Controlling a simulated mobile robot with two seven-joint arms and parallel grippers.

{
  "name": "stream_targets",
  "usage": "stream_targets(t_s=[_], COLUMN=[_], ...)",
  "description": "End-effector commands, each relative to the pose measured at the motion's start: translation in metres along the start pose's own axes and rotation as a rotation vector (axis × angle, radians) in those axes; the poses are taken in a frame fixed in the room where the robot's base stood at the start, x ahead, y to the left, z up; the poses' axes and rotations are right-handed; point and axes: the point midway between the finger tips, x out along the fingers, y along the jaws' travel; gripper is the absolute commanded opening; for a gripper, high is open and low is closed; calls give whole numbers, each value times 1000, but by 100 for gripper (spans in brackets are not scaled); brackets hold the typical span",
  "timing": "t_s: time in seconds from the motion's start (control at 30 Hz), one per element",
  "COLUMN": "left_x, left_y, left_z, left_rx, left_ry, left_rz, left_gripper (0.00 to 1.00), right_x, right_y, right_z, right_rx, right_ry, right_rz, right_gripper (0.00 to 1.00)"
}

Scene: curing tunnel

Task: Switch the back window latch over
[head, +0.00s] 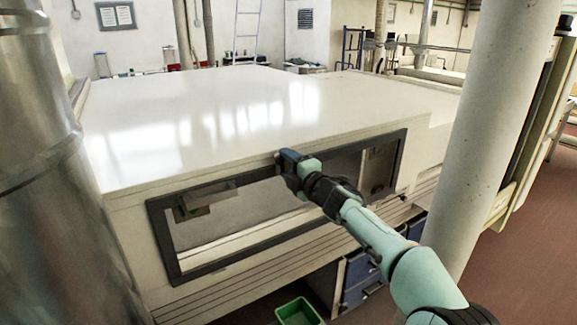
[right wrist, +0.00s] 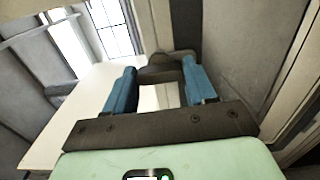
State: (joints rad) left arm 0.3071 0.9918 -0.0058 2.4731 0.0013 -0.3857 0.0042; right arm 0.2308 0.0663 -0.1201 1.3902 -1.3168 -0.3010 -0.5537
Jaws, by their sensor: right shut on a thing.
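The window (head: 172,245) is a long opening with a dark frame in the side of the large white tunnel housing. My right gripper (head: 285,160) is at the middle of the frame's top edge and hides what lies there in the head view. In the right wrist view its two blue fingers (right wrist: 160,82) are shut on a dark, blocky piece, which I take to be the window latch (right wrist: 166,62). The latch's exact angle is hard to tell. My left gripper is not in view.
The tunnel's white top (head: 250,110) is broad and bare. A shiny metal duct (head: 45,150) stands close on the left and a pale round column (head: 495,130) on the right. Blue drawers (head: 362,280) and a green bin (head: 299,312) are below the window.

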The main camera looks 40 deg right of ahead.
Motion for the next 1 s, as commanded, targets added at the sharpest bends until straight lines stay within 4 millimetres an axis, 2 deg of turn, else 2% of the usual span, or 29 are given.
stream_targets(t_s=[0.17, 0.2, 0.27, 0.53, 0.67, 0.77, 1.0], left_x=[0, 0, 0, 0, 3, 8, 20], left_y=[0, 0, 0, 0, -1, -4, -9], left_z=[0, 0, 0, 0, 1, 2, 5], left_rx=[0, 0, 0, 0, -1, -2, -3], left_ry=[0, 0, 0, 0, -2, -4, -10], left_rz=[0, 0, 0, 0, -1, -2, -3], left_gripper=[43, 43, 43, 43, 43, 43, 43], right_x=[0, 0, 0, 0, -8, -23, -77], right_y=[0, 0, 0, 0, 0, 0, 0], right_z=[0, 0, 0, 0, 0, 0, 0], right_rx=[-3, -3, -3, -1, 0, -1, 0], right_ry=[0, 0, 0, 0, -1, -1, -1], right_rz=[0, 0, 0, 0, 1, 1, 3], right_gripper=[25, 65, 81, 81, 81, 81, 81])
